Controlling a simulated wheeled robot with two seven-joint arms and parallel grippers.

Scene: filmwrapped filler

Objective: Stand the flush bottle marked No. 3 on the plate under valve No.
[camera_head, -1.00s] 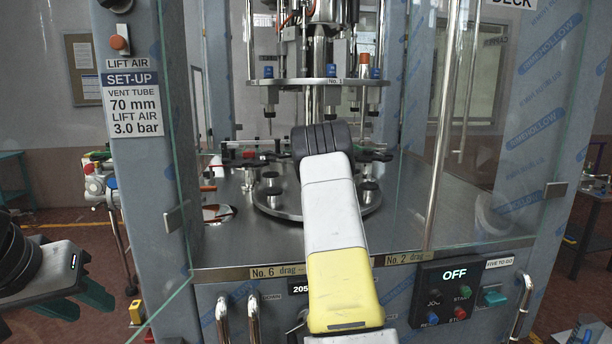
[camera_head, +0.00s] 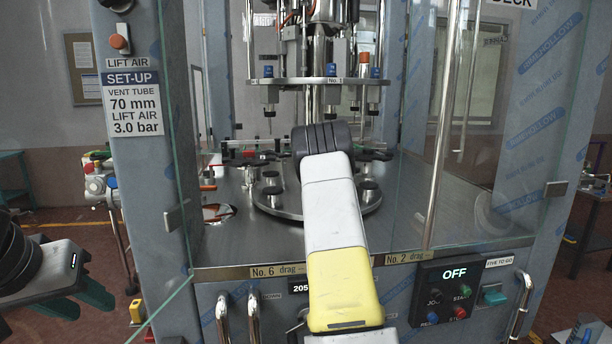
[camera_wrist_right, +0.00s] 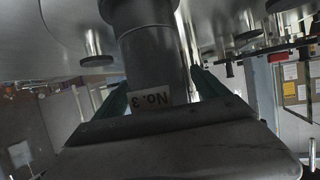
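The flush bottle (camera_wrist_right: 150,62) is a dark grey cylinder with a white No. 3 label, upside down in the right wrist view. My right gripper (camera_wrist_right: 160,92) has its green fingers on both sides of it, seemingly pressed on it. In the head view my right arm reaches into the machine and hides this gripper and the bottle. Valves with blue tops hang from a round carrier (camera_head: 300,82) marked No. 1. Below, small round plates (camera_head: 271,194) stand on a turntable (camera_head: 290,213). My left gripper (camera_head: 82,299) is empty outside the machine, lower left, fingers apart.
Glass panels (camera_head: 505,120) and grey posts (camera_head: 160,180) frame the opening. The deck's front edge carries No. 6 and No. 2 labels. A control box (camera_head: 455,290) reading OFF and several door handles (camera_head: 253,320) are on the front. Dark guide arms (camera_head: 250,162) lie behind the plates.

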